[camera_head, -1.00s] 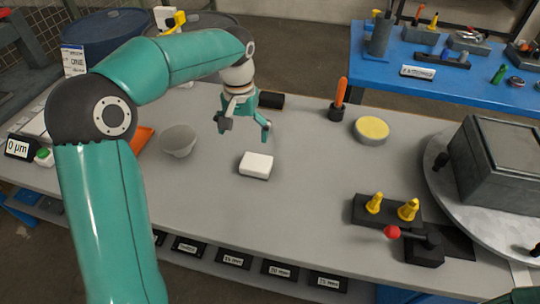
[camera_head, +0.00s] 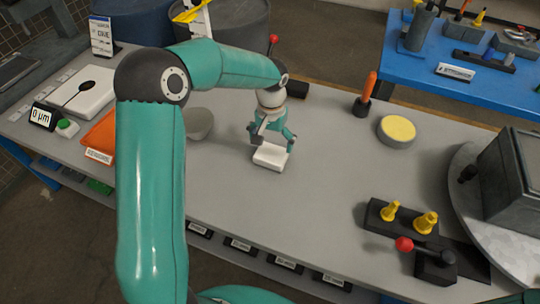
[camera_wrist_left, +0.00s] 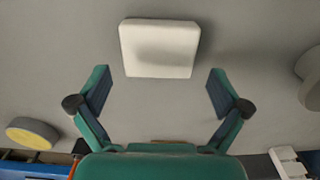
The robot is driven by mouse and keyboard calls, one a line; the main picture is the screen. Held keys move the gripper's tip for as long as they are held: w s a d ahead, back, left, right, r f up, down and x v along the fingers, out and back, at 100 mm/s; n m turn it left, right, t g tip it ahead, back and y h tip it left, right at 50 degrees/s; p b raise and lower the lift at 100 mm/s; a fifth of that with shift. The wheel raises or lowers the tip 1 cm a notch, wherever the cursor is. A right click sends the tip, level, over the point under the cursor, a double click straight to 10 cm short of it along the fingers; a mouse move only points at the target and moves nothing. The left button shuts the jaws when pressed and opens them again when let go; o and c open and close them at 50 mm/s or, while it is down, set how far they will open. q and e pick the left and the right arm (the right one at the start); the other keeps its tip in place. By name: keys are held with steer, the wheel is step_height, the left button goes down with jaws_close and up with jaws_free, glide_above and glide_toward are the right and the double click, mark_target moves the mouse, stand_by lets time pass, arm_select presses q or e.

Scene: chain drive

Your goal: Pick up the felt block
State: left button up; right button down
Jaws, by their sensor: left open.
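The felt block appears to be the white, rounded rectangular block (camera_head: 270,158) lying flat on the grey bench in the head view. It also shows in the left wrist view, top centre (camera_wrist_left: 160,48). My left gripper (camera_head: 272,142) is open and empty, low over the bench, right at the block's far side. In the left wrist view its two fingers (camera_wrist_left: 156,88) are spread wider than the block. The block appears ahead of the fingertips there, not between them. Contact cannot be told. My right gripper is not in view.
A grey bowl (camera_head: 200,124) stands left of the block, partly behind my left arm. An orange-handled tool (camera_head: 368,88) and a yellow-topped round tin (camera_head: 397,131) stand to the right. A black fixture with yellow pegs (camera_head: 408,219) is at front right. Bench between is clear.

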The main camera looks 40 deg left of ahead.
mark_target(271, 153)
arm_select(q)
steer(key=shift+s+f+p, duration=0.1)
steer(key=shift+f+p, duration=0.5)
steer(key=shift+f, duration=2.15)
steer(key=c, duration=0.9)
steer(key=shift+o, duration=0.2)
steer(key=shift+r, duration=0.1)
step_height(271, 153, up, 20)
steer(key=shift+b, duration=0.4)
